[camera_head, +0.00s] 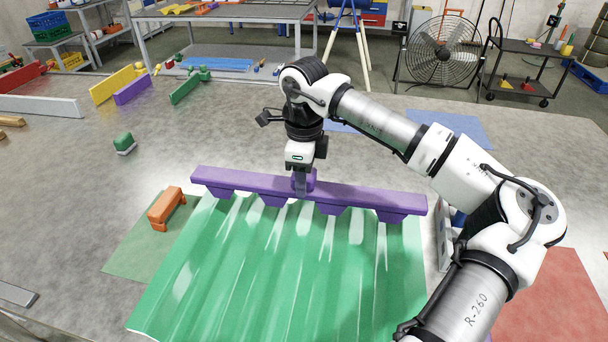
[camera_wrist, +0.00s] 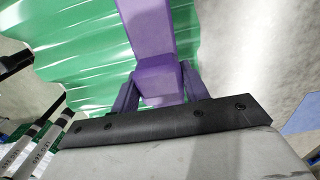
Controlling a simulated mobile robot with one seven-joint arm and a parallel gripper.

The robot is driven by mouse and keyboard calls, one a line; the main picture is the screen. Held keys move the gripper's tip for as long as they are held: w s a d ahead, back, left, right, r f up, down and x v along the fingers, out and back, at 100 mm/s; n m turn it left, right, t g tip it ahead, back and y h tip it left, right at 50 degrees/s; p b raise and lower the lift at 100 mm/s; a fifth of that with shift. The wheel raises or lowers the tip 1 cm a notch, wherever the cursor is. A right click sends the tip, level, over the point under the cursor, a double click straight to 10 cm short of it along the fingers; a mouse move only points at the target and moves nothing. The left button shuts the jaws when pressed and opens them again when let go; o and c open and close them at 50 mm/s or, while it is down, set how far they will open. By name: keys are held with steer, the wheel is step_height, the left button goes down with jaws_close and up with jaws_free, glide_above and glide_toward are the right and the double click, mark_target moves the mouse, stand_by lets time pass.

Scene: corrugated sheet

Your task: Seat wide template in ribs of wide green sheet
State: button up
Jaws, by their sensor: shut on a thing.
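The wide template (camera_head: 372,196) is a long purple bar with several blunt teeth on its underside. It spans the far end of the wide green sheet (camera_head: 290,285), whose ribs run toward the front of the table. My gripper (camera_head: 304,186) is shut on the purple block at the middle of the template, pointing down from above. The teeth hang at the sheet's far edge; I cannot tell whether they touch the ribs or sit in them. In the wrist view, the template (camera_wrist: 148,28) runs away from the gripper, with the green sheet (camera_wrist: 80,60) behind it.
An orange bridge-shaped block (camera_head: 166,208) stands on a green mat (camera_head: 128,250) left of the sheet. A small green block (camera_head: 124,143) lies farther back. Purple, yellow and green strips stand at the back left. A red mat (camera_head: 560,295) lies right. The table behind the template is mostly clear.

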steer(key=shift+f, duration=0.15)
step_height(320, 180, down, 8)
steer(key=b, duration=0.7)
steer(key=shift+f, duration=0.2)
steer(key=shift+f+b, duration=0.2)
steer(key=shift+b, duration=0.1)
steer(key=o, duration=1.2)
steer(key=shift+c, duration=0.2)
steer(key=shift+r, duration=0.1)
